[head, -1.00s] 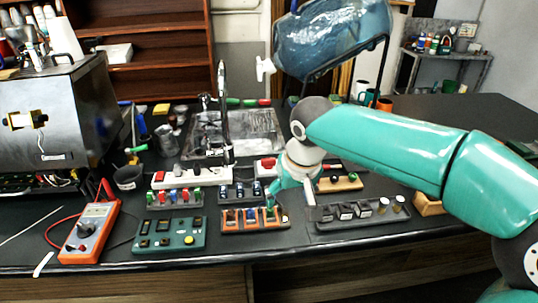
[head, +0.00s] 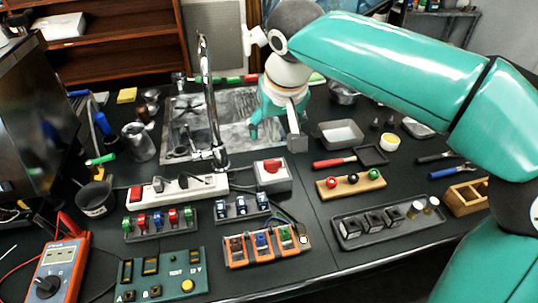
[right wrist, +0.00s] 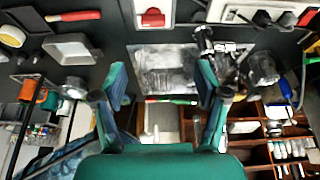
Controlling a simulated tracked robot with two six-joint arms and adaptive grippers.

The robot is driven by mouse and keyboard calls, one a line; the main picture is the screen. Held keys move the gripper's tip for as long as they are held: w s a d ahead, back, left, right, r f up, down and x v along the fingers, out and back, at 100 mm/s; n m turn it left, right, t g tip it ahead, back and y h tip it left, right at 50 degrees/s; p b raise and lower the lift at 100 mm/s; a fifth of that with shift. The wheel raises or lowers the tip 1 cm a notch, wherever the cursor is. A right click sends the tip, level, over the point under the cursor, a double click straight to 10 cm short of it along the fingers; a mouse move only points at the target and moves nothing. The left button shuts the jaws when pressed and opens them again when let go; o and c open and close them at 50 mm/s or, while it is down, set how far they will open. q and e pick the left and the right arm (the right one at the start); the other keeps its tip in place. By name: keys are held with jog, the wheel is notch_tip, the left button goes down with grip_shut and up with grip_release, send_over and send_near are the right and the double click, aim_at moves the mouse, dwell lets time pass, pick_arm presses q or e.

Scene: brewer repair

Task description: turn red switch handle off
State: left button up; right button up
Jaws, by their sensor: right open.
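The red switch handle (head: 271,165) sits on top of a pale grey box (head: 262,179) on the black counter, right of the white power strip. It also shows at the top of the right wrist view (right wrist: 152,17). My right gripper (head: 276,135) is open and empty, above the counter beyond the switch box, near the sink's right side. In the right wrist view both fingers (right wrist: 162,80) are spread with nothing between them; the switch box lies past them at the frame top. My left gripper is out of view.
A metal sink (head: 190,140) with a tall tap (head: 212,110) is left of my right gripper. The white power strip (head: 180,187) adjoins the switch box on its left. Part trays, an orange tray (head: 262,247) and a red-handled tool (head: 335,162) surround it.

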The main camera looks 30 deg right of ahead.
aim_at(273, 161)
jog(key=x, duration=1)
jog(key=d+x, duration=0.1)
jog(key=x, duration=0.4)
jog(key=shift+s+f, duration=0.2)
jog(key=c, duration=1.2)
